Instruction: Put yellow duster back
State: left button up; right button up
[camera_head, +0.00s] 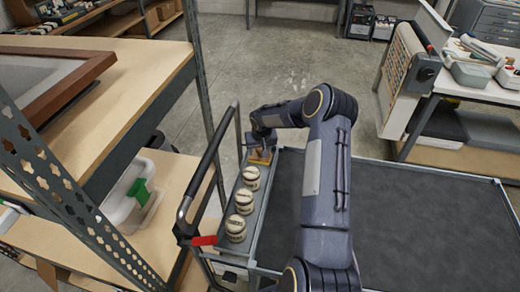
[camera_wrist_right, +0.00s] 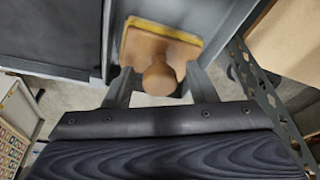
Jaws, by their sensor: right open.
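The yellow duster (camera_head: 261,157) is a wooden block with a round knob and a yellow edge. It sits at the far end of the cart's narrow side tray (camera_head: 259,205). In the right wrist view the duster (camera_wrist_right: 166,47) shows its knob pointing toward my palm. My right gripper (camera_head: 262,143) is open at the duster. In the wrist view its two fingers (camera_wrist_right: 160,76) stand on either side of the knob, with gaps visible. I cannot tell how deep the fingers reach around it. My left gripper is not in view.
Several round cream jars with dark lettering (camera_head: 240,203) line the same tray. The cart's black handle (camera_head: 207,165) and a perforated shelf post (camera_head: 75,205) stand to the left. The cart's dark top (camera_head: 430,215) is bare. A white worktable (camera_head: 455,88) stands at the right.

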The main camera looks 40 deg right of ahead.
jog(key=shift+r, duration=0.25)
jog(key=b+v, duration=0.3)
jog(key=v, duration=0.9)
jog(key=s+a+r+n+t+y, duration=0.1)
jog(key=s+a+r+n, duration=0.1)
jog(key=s+a+r, duration=0.8)
jog(key=s+a+n+t+y, duration=0.1)
jog(key=s+a+y, duration=0.1)
jog(key=s+a, duration=0.5)
jog(key=s+a+n+y, duration=0.1)
jog(key=s+a+y, duration=0.1)
jog(key=s+a, duration=0.6)
jog(key=s+r, duration=0.1)
jog(key=s, duration=0.4)
jog(key=shift+s+a+t, duration=0.15)
jog(key=shift+a+t, duration=0.05)
jog(key=shift+t, duration=0.2)
jog(key=shift+f, duration=0.35)
